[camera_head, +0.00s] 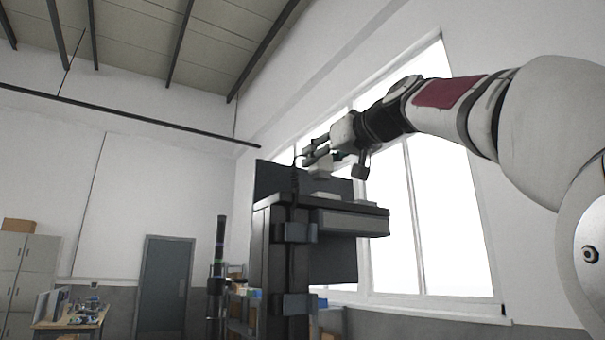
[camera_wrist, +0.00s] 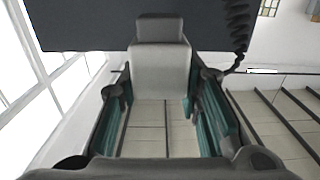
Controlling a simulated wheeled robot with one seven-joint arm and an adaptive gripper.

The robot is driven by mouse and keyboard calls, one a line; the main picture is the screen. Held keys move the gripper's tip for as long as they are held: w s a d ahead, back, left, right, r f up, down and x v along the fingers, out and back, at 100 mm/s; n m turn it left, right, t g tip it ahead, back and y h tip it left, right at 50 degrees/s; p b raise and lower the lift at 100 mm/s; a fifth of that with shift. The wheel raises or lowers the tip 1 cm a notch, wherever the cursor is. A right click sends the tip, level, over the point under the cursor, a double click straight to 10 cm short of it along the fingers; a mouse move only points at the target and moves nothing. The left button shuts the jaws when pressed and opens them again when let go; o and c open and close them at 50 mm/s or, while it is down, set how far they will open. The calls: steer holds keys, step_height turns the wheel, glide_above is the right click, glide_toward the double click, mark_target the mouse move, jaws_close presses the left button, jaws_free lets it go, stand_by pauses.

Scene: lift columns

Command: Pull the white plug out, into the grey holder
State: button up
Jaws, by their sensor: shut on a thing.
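My gripper (camera_head: 318,152) is at the top of the dark lift column, in front of the window. In the wrist view my gripper (camera_wrist: 160,82) has its fingers on either side of the white plug (camera_wrist: 162,72), a pale block with a dark end (camera_wrist: 160,28). The plug also shows small and pale under the fingers in the head view (camera_head: 321,168). It appears to be above the column's ledge; contact below is too small to judge. I cannot pick out the grey holder with certainty.
The dark column (camera_head: 280,250) has a ledge with low pale pieces (camera_head: 325,196) and a grey box-shaped front (camera_head: 352,222). A dark coiled cable (camera_wrist: 240,38) hangs beside the dark panel (camera_wrist: 85,25). A workbench (camera_head: 70,322) stands far left.

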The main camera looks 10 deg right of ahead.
steer(key=shift+d, duration=0.1)
steer(key=w+d+p, duration=0.3)
steer(key=d, duration=0.6)
steer(key=shift+d, duration=0.35)
stand_by(1.0)
steer(key=shift+w+f+b, duration=0.1)
steer(key=shift+f+b, duration=2.15)
steer(key=shift+b, duration=0.65)
stand_by(2.8)
